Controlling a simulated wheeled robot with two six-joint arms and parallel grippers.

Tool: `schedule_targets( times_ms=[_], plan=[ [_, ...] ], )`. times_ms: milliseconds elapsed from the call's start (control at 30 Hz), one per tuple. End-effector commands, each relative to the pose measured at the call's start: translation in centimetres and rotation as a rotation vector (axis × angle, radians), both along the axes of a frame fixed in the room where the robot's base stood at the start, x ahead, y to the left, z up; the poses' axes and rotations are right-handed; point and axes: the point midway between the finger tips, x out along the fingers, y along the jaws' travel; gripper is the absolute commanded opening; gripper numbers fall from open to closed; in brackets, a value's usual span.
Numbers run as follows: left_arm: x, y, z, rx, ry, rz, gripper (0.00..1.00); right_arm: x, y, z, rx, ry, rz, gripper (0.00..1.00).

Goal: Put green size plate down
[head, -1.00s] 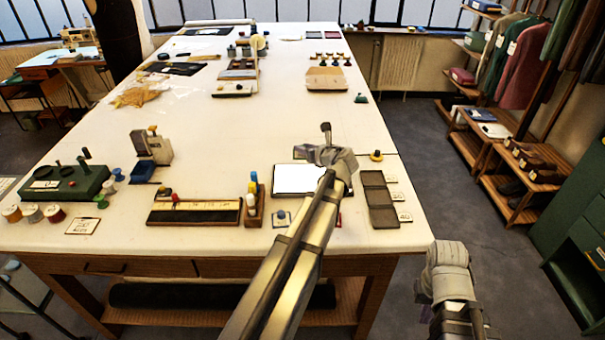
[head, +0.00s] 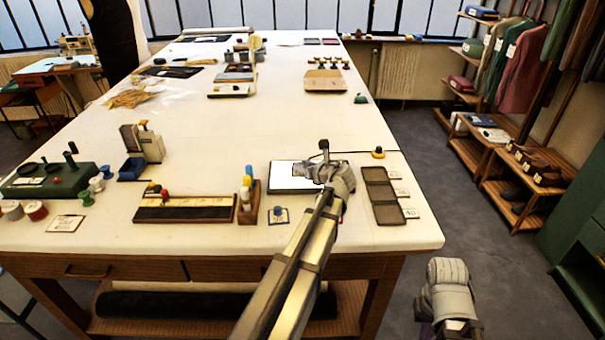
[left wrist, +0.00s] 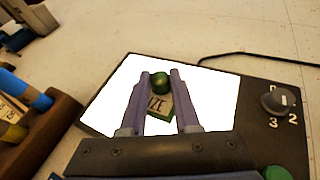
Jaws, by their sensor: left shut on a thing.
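My left gripper (left wrist: 160,76) is shut on the knob. The plate is over the bright white panel (left wrist: 215,95), within its outline; I cannot tell whether it touches. In the head view my left gripper (head: 326,166) is over the right part of the white panel (head: 288,178), and the plate is hidden behind it. My right arm shows at the lower right, off the table; its jaws cannot be made out.
A dark compartment tray (head: 382,195) and small cards lie right of the panel. A wooden holder with bottles (head: 248,200) and a long black pad (head: 185,212) are to its left. A numbered dial (left wrist: 279,100) sits on the panel's frame. The table behind is mostly clear.

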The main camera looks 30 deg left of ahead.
Motion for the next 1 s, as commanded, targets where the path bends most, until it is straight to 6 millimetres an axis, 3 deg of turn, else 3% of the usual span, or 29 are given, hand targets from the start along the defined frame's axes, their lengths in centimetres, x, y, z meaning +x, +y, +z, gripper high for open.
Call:
schedule_targets(
  times_ms=[33,433,467,700,1000],
  plan=[
    [0.0,0.0,-0.85,0.0,0.0,0.0,0.0,0.0,0.0,-0.85,0.0,0.0,0.0,0.0],
    [0.0,0.0,-1.04,0.0,0.0,0.0,0.0,0.0,0.0,-1.04,0.0,0.0,0.0,0.0],
    [0.01,0.0,-0.86,0.0,0.0,0.0,0.33,0.0,0.0,-0.87,0.0,0.0,0.0,0.0],
    [0.0,0.0,-0.84,0.0,0.0,0.0,0.6,0.0,0.0,-0.84,0.0,0.0,0.0,0.0],
    [0.0,0.0,-0.49,0.0,0.0,0.0,0.6,0.0,0.0,-0.49,0.0,0.0,0.0,0.0]
  ],
)
